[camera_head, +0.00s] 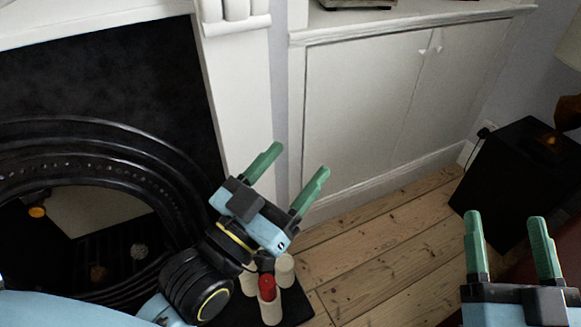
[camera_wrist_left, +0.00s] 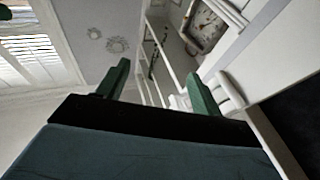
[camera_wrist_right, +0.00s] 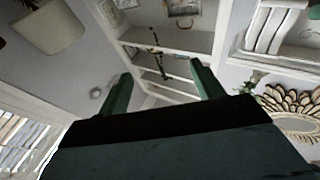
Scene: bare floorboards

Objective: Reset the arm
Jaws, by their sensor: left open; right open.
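My left gripper (camera_head: 288,180) is raised in front of the white cupboard, its two green fingers apart with nothing between them. Its open fingers also show in the left wrist view (camera_wrist_left: 158,92). My right gripper (camera_head: 508,248) is at the lower right of the head view, fingers pointing up, apart and empty. It also shows open in the right wrist view (camera_wrist_right: 162,92). Neither gripper touches anything that I can see. Much of the right arm is outside the head view.
A black fireplace (camera_head: 100,150) with a white surround stands at the left. A white cupboard (camera_head: 365,110) stands at the back. Candles (camera_head: 268,290), one red-topped, stand low behind my left arm. A black box (camera_head: 515,180) is at the right. Bare floorboards (camera_head: 385,250) lie between.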

